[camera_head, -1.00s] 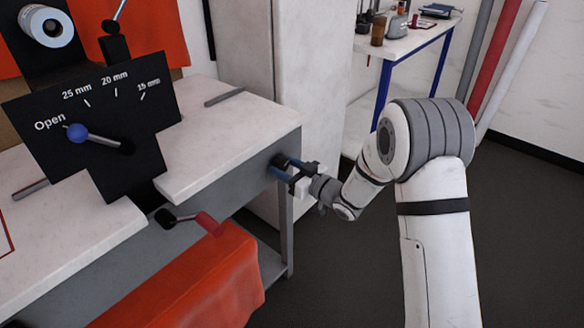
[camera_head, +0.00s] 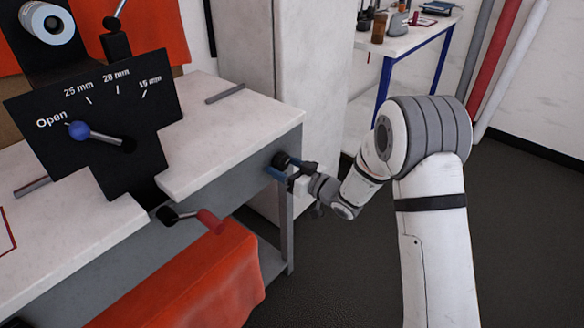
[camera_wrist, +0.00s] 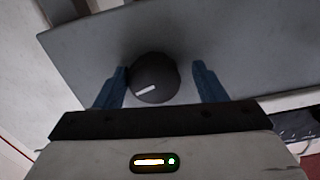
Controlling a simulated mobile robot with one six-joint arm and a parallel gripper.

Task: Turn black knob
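The black knob (camera_head: 280,160) sits on the grey front panel of the bench, near its right end. In the wrist view the round black knob (camera_wrist: 154,79) has a white mark pointing lower left to upper right. My gripper (camera_head: 284,168) is at the knob. In the wrist view its blue fingers (camera_wrist: 160,86) stand open on either side of the knob. The left finger is very close to the knob's edge, and contact there is unclear. A visible gap separates the right finger from the knob.
A red-handled crank (camera_head: 208,220) sticks out of the bench front, left of my gripper. A black dial plate with a blue-knobbed lever (camera_head: 78,130) stands on the bench (camera_head: 225,125). Floor to the right is clear.

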